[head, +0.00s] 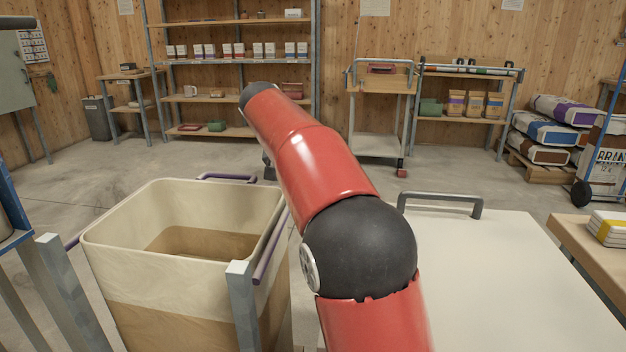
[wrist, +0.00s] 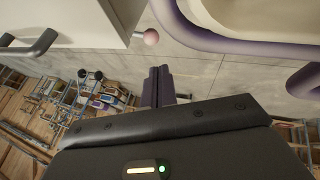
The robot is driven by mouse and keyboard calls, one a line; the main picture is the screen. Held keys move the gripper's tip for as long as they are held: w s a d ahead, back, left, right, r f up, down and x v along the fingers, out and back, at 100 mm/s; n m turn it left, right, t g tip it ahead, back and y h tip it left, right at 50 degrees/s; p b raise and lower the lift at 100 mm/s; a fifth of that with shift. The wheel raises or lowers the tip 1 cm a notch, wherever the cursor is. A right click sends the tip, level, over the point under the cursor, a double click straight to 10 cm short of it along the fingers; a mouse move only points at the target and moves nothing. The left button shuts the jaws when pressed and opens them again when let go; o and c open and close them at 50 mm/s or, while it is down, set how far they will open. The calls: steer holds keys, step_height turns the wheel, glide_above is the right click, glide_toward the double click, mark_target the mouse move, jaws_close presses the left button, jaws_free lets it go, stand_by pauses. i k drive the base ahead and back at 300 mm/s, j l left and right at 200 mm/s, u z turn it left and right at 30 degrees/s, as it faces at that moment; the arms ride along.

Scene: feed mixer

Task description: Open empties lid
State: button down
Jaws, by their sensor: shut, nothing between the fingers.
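A pale flat lid (head: 500,270) with a grey bar handle (head: 440,206) along its far edge lies at the lower right of the head view. It looks shut, and no label shows on it. A pale cabinet-like body with a grey handle (wrist: 36,48) appears at the upper left of the wrist view; a pink knob (wrist: 151,37) sits by its corner. My gripper (wrist: 158,84) is shut and empty in the wrist view, over bare floor between that body and a purple rail. It touches neither. In the head view my red arm hides it.
An open cream bin (head: 130,256) with purple handles stands left of the lid, close to my arm. Its purple rail (wrist: 235,42) is near my gripper. A wooden bench (head: 590,250) is at the right. Shelves (head: 240,62) and a cart (head: 380,95) stand behind; open floor lies between.

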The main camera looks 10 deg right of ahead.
mark_target(493, 280)
steer(key=k, duration=1)
